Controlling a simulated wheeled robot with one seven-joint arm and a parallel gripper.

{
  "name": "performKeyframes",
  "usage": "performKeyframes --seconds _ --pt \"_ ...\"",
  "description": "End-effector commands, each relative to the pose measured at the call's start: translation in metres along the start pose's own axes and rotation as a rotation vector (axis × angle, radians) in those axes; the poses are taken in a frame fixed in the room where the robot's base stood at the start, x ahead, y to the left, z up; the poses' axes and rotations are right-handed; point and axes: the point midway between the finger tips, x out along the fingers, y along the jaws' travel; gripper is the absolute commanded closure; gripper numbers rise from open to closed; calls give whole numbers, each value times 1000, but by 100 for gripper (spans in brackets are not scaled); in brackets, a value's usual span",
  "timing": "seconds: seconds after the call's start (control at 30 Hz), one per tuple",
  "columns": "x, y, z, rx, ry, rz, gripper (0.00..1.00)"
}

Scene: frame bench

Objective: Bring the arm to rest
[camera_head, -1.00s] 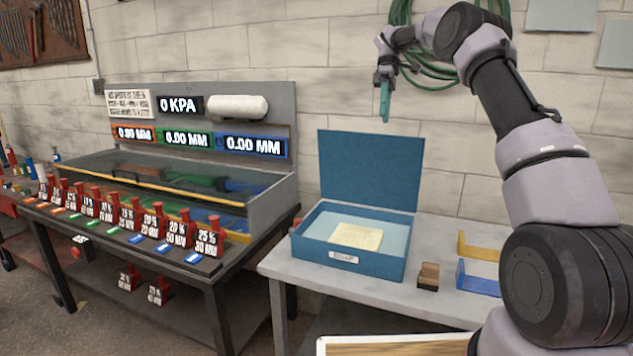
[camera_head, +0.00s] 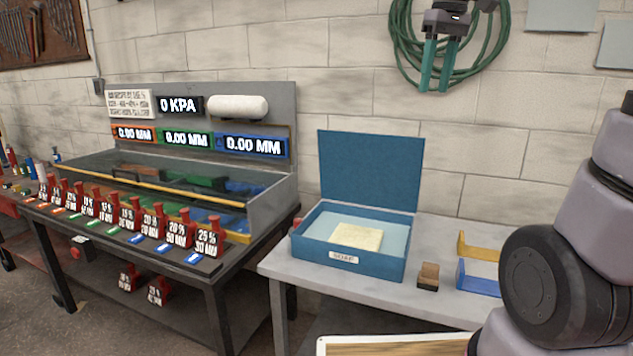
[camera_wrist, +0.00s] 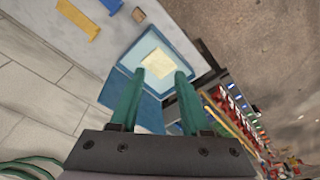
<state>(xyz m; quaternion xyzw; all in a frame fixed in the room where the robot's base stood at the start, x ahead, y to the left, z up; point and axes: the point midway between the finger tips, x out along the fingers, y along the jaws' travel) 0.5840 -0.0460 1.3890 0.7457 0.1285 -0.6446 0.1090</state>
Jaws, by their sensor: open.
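My gripper (camera_head: 436,65) is at the top right of the head view, high above the side table and in front of the wall. Its two green fingers point down, stand apart and hold nothing. The wrist view also shows the open fingers (camera_wrist: 157,95), with the blue box (camera_wrist: 150,105) between and beyond them. My arm's lower links fill the right edge of the head view; the links between them and the gripper are out of the picture.
The open blue box (camera_head: 345,260) holds a pale block (camera_head: 357,237) on the grey side table (camera_head: 330,287). A small brown block (camera_head: 428,276), a yellow bracket (camera_head: 478,246) and a blue bracket (camera_head: 478,280) lie right of it. A green hose (camera_head: 405,45) hangs behind my gripper.

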Motion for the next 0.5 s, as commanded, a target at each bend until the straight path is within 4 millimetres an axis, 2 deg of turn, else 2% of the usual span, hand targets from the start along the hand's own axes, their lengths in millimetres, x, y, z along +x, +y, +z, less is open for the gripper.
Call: performKeyframes --seconds 0.03,0.2,0.33,0.5 --pt "0 -4 19 63 53 3 53" --pt "14 -16 68 318 241 -25 53" --pt "27 -22 96 494 365 -71 53" --pt "41 -26 116 640 462 -122 53"
